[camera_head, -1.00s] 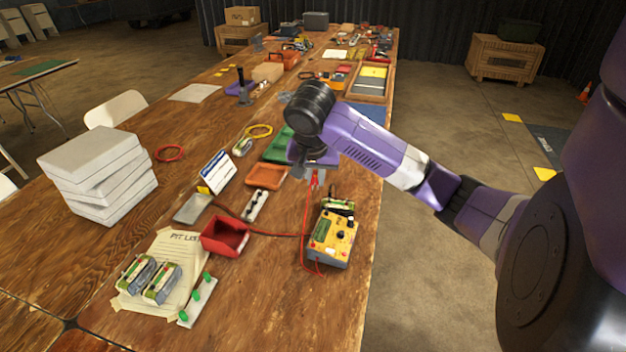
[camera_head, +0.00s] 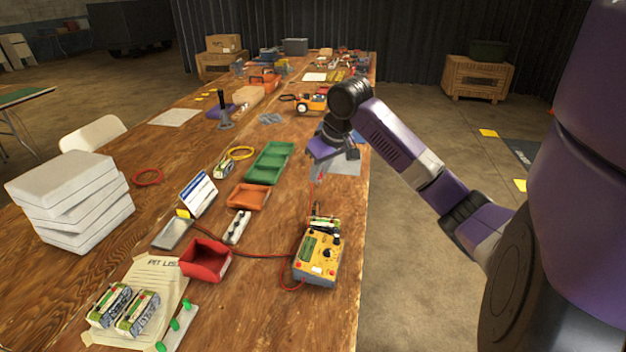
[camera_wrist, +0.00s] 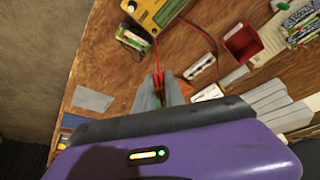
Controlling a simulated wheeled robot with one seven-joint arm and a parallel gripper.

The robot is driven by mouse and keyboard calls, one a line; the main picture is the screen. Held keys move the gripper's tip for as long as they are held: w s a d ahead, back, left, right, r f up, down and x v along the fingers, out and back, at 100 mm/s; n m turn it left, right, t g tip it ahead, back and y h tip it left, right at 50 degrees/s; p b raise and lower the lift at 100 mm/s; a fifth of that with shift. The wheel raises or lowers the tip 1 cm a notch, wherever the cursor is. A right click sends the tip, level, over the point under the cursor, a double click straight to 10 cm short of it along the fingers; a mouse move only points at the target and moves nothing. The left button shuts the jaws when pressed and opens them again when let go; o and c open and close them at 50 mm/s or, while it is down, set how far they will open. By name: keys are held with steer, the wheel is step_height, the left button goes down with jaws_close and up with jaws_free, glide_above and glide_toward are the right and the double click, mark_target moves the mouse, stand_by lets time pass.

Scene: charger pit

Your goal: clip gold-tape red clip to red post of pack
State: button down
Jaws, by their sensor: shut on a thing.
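My gripper (camera_head: 318,174) is above the table's right side, beyond the yellow charger (camera_head: 318,254). In the wrist view its grey fingers (camera_wrist: 158,92) are shut on a small red clip (camera_wrist: 158,76), mostly hidden between them. A red lead (camera_head: 315,192) runs from the clip toward the charger. I cannot make out gold tape on it. One green-and-white pack (camera_head: 323,222) sits against the charger's far side; it also shows in the wrist view (camera_wrist: 131,39). Two more packs (camera_head: 110,304) lie on a paper sheet at the front left. Their post colours are too small to tell.
A red bin (camera_head: 205,262), orange tray (camera_head: 249,197), green tray (camera_head: 270,163) and a white strip (camera_head: 237,227) stand left of the charger. A red cable (camera_head: 262,256) crosses the wood. White boxes (camera_head: 70,200) are stacked at left. Bare wood lies in front of the charger.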

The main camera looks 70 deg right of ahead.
steer(key=s+d+n+y+b, duration=0.1)
steer(key=s+d+n+y, duration=0.15)
steer(key=d+n, duration=0.65)
steer(key=shift+m+t+y, duration=0.25)
steer(key=shift+m+t, duration=0.05)
steer(key=shift+t, duration=0.1)
steer(key=f+b, duration=0.1)
steer(key=f, duration=0.3)
steer(key=f+b, duration=0.2)
steer(key=f, duration=0.3)
steer(key=d+f+b, duration=0.1)
steer(key=f+b, duration=0.1)
steer(key=f, duration=0.2)
steer(key=shift+w+f, duration=0.15)
steer(key=shift+f, duration=0.15)
steer(key=shift+f, duration=0.15)
steer(key=shift+f+b, duration=1.8)
steer(key=shift+f, duration=1.6)
steer(key=shift+f+p, duration=0.15)
steer(key=shift+p, duration=0.2)
steer(key=c, duration=1.3)
jaws_free()
steer(key=shift+c, duration=0.2)
